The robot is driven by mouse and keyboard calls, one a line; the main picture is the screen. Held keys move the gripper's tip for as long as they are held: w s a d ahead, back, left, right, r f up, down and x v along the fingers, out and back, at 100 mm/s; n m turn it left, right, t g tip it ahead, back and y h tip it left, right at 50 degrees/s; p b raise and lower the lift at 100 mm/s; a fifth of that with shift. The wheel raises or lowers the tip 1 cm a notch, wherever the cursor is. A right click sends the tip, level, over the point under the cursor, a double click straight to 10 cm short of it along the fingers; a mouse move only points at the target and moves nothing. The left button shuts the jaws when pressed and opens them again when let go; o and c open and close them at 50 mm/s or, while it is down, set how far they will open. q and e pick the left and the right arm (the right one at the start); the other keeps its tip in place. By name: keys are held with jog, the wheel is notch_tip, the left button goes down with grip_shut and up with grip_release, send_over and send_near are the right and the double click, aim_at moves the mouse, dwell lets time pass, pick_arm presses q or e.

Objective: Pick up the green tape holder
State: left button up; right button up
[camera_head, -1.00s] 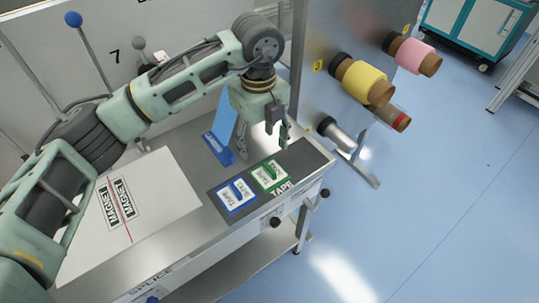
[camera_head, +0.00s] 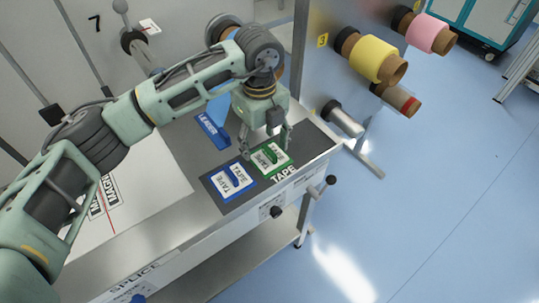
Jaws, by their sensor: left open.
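The green tape holder (camera_head: 271,160) lies flat on the dark mat on the steel table, with a white label in a green frame. My left gripper (camera_head: 267,151) is open and points down right over it, its fingers on either side of the holder's upper part. I cannot tell whether the fingers touch it. The blue tape holder (camera_head: 233,182) lies beside it to the left on the same mat (camera_head: 317,142). My right gripper is not in view.
A blue piece marked LEADER (camera_head: 212,132) stands behind the gripper. A white board marked MAGNET (camera_head: 145,181) lies left. Yellow (camera_head: 371,58) and pink (camera_head: 425,33) rolls stick out at upper right. Blue floor is clear at right.

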aim_at(264, 161)
pick_arm(q)
jog(key=f, duration=0.1)
jog(key=f+p, duration=0.1)
jog(key=f, duration=0.2)
jog(key=shift+w+d+f+p, duration=0.25)
jog(key=shift+f+p, duration=0.05)
jog(key=shift+p, duration=0.1)
jog(key=shift+f, duration=0.3)
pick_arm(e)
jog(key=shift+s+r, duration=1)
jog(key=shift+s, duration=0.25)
pick_arm(q)
jog(key=shift+c, duration=0.6)
jog(key=c, duration=0.6)
grip_shut()
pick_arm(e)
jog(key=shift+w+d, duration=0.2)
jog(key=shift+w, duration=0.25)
